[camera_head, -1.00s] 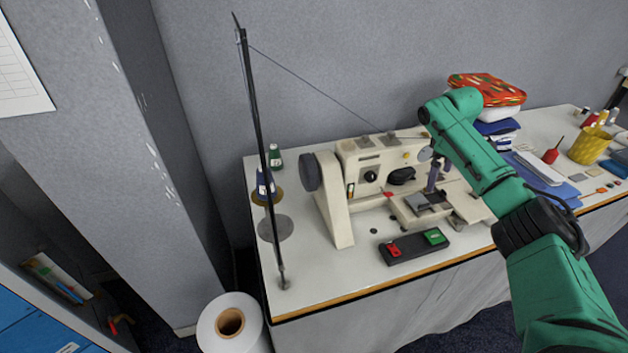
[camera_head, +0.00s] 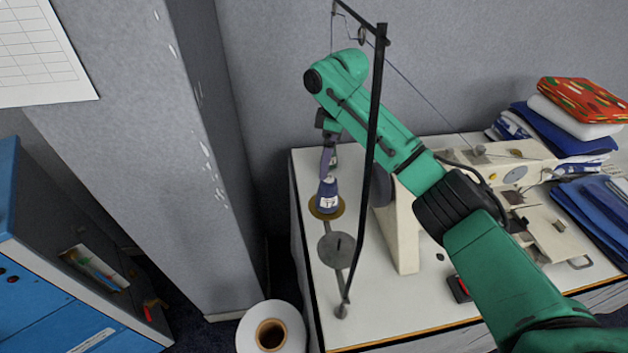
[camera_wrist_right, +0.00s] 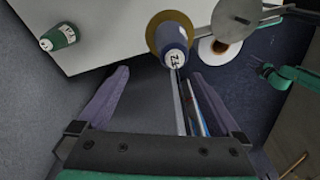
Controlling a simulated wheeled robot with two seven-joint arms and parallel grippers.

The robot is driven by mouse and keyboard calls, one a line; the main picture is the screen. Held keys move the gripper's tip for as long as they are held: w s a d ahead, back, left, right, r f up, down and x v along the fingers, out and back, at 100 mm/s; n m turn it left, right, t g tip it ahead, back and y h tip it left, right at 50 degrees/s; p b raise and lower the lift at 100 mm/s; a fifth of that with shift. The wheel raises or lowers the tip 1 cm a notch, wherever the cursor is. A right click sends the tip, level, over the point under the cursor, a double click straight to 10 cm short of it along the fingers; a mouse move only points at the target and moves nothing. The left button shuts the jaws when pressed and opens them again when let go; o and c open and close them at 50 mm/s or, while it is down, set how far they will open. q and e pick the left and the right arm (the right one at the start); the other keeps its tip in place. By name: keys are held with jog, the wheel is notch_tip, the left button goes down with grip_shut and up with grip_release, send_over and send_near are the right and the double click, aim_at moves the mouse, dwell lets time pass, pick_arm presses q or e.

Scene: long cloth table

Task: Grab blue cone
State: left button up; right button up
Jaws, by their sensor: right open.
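The blue cone (camera_head: 328,194) is a spool with a white label. It stands upright on a tan disc near the table's left end, and also shows in the right wrist view (camera_wrist_right: 173,40). My right gripper (camera_head: 328,157) is open and empty, just above and behind the cone in the head view. In the wrist view its two fingers (camera_wrist_right: 159,74) are spread, with the cone ahead of them, slightly right of centre. The cone appears apart from the fingers.
A dark thin pole (camera_head: 372,150) rises in front of my right arm, close to the cone. A green cone (camera_wrist_right: 59,37) stands nearby. The sewing machine (camera_head: 402,235) is to the right. A grey disc (camera_head: 336,250) lies in front. A white roll (camera_head: 271,329) stands beside the table.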

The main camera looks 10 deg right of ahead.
aim_at(333, 179)
jog(key=s+f+p, duration=0.1)
jog(key=s+d+f, duration=0.1)
jog(key=f, duration=0.1)
jog(key=shift+s+d+p, duration=0.1)
jog(key=shift+s+p, duration=0.25)
jog(key=shift+s, duration=0.05)
jog(key=f, duration=0.3)
jog(key=shift+s+a+p, duration=0.1)
jog(key=shift+a+p, duration=0.2)
jog(key=shift+p, duration=0.05)
jog(key=f, duration=0.2)
jog(key=f+p, duration=0.1)
jog(key=f, duration=0.1)
jog(key=w+a+f, duration=0.1)
jog(key=f, duration=0.1)
jog(key=shift+w+p, duration=0.1)
jog(key=shift+p, duration=0.3)
jog(key=shift+d+f, duration=0.1)
jog(key=shift+s, duration=0.2)
jog(key=shift+c, duration=0.9)
pick_arm(q)
jog(key=s+d+r, duration=0.1)
jog(key=s+r, duration=0.3)
jog(key=shift+d+r, duration=0.15)
jog(key=shift+r, duration=0.2)
pick_arm(e)
jog(key=shift+w, duration=0.15)
jog(key=c, duration=1.3)
